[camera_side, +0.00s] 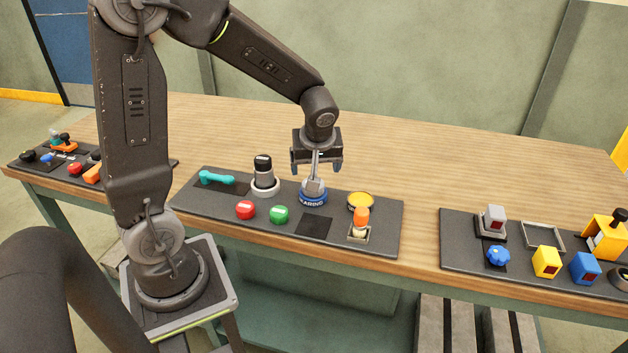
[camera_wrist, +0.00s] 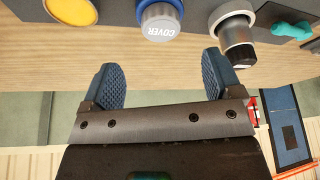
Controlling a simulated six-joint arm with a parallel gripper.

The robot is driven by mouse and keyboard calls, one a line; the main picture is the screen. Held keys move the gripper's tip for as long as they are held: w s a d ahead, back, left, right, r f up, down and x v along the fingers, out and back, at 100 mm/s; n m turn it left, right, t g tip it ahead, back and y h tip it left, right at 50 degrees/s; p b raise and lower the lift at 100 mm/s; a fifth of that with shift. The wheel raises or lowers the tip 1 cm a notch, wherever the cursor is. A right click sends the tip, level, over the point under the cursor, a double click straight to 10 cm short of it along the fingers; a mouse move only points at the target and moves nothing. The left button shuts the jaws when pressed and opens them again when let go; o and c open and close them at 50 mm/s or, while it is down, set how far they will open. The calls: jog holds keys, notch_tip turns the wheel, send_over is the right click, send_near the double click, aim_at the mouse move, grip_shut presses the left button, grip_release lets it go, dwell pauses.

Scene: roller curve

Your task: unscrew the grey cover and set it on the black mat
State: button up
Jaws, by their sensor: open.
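The grey cover (camera_side: 313,187) sits on a blue ring-shaped base (camera_side: 313,198) at the middle of the centre panel. In the wrist view the cover (camera_wrist: 161,25) shows its round end with the word COVER, inside the blue ring (camera_wrist: 172,8). My gripper (camera_side: 316,168) is open above the cover in the side view, pointing down. In the wrist view its two blue-grey fingers (camera_wrist: 163,85) are wide apart with nothing between them, and the cover lies beyond their tips. The black mat (camera_side: 314,226) is a bare dark square at the panel's front edge.
A black-and-grey knob (camera_side: 263,175) stands left of the cover and a teal handle (camera_side: 215,178) lies further left. Red (camera_side: 245,210) and green (camera_side: 279,214) buttons sit in front. A yellow disc (camera_side: 361,201) and orange-topped part (camera_side: 361,220) stand right. Wood behind is clear.

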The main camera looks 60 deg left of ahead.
jog(key=x, duration=0.9)
